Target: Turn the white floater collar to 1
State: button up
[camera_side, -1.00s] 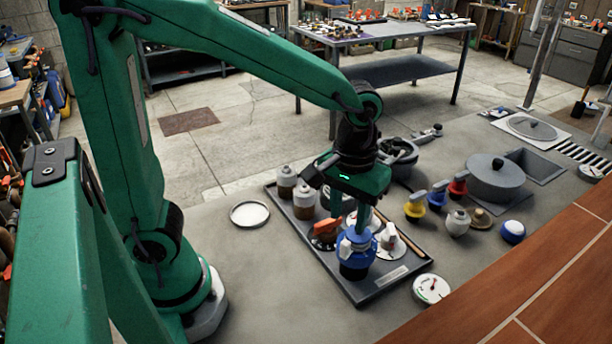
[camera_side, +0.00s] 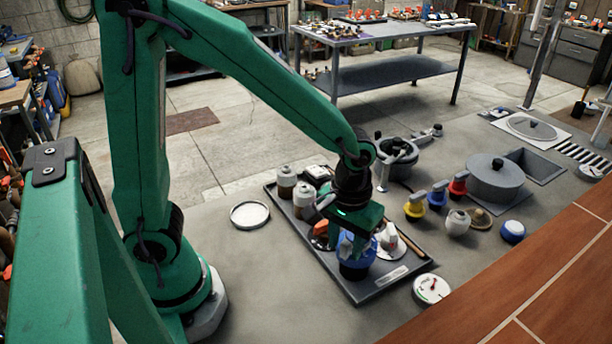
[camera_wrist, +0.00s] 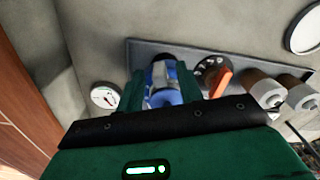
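My gripper (camera_side: 352,235) is low over the tray, at a blue floater with a dark base (camera_side: 354,268). In the wrist view, its green fingers (camera_wrist: 160,92) stand on both sides of the blue floater (camera_wrist: 174,73), which has a whitish part on it. The fingers look close to its sides, but contact is unclear. A white knob on a pale disc (camera_side: 390,240) is just right of the gripper, partly hidden. I cannot tell for sure which white part is the floater collar, and no number on it is readable.
The grey tray (camera_side: 408,272) also holds an orange-handled dial (camera_wrist: 215,80) and pale bottles (camera_side: 304,200). A round gauge (camera_side: 431,289) lies by the tray's right edge. A white dish (camera_side: 250,214) lies left. Coloured floaters, including a yellow one (camera_side: 415,209), stand at the right.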

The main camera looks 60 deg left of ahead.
jog(key=shift+f, duration=0.2)
grip_shut()
dwell(0.3)
jog(key=shift+a+m, duration=0.55)
jog(key=shift+m, duration=0.75)
jog(key=shift+a+m, duration=0.55)
jog(key=shift+m, duration=0.75)
jog(key=shift+a+m, duration=0.55)
jog(key=shift+m, duration=0.75)
